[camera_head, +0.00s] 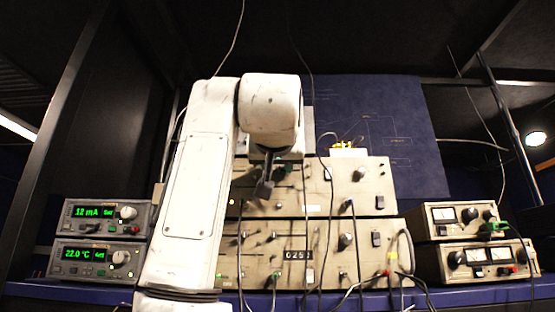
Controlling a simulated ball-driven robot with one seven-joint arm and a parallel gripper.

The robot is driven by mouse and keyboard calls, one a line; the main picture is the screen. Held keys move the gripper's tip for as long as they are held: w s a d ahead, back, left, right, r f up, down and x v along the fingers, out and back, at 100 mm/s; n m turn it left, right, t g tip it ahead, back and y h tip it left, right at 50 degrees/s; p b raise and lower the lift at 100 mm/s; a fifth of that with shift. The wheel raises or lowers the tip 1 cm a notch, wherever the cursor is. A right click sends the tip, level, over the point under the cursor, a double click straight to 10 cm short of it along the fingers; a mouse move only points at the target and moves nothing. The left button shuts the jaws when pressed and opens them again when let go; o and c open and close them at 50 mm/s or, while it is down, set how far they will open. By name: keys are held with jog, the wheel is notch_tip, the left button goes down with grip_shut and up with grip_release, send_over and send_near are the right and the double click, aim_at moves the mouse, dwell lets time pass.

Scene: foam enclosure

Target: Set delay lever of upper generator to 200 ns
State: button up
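The upper generator (342,190) is a beige instrument with knobs, switches and small labels, stacked on a similar lower generator (330,262) whose counter window reads about 025. My white arm comes up from the bottom and bends over the left part of the upper generator, hiding much of it. My gripper (264,189) is a small dark shape pointing down in front of the upper generator's panel, left of its middle. It is too small and dark to tell whether its fingers are open or touching a control. I cannot make out the delay lever or its setting.
Cables hang in front of both generators, close to the gripper's right. Two grey units with green displays (95,211) stand at left. Beige meter units (475,258) stand at right. A blue shelf (455,293) carries everything. A dark blue board (385,130) stands behind.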

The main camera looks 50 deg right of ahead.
jog(key=shift+c, duration=0.3)
grip_shut()
dwell(1.1)
